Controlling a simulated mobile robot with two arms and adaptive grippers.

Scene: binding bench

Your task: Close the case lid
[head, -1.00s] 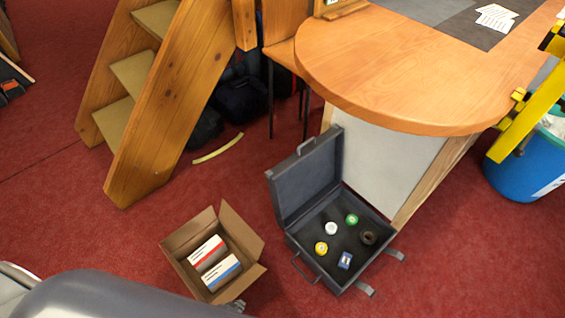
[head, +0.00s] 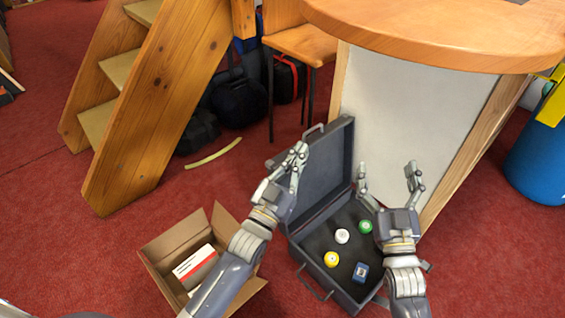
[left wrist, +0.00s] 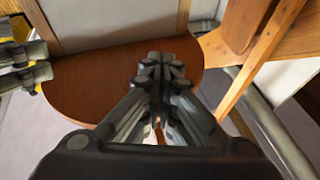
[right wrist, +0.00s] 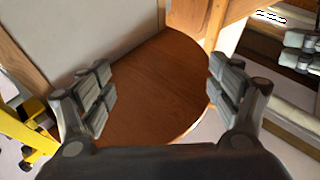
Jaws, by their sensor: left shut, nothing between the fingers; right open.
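The dark grey case (head: 327,284) stands open on the red carpet, its lid (head: 335,165) raised on the far left side. My right gripper (head: 388,170) is open and empty above the case's right part. Its spread fingers show in the right wrist view (right wrist: 160,82).
An open cardboard box (head: 162,250) with red-labelled cartons stands left of the case, partly behind my left arm. The rounded wooden counter (head: 430,35) and its white panel (head: 400,110) rise behind the case. Wooden steps (head: 150,110) stand left. A blue bin (head: 540,155) is right.

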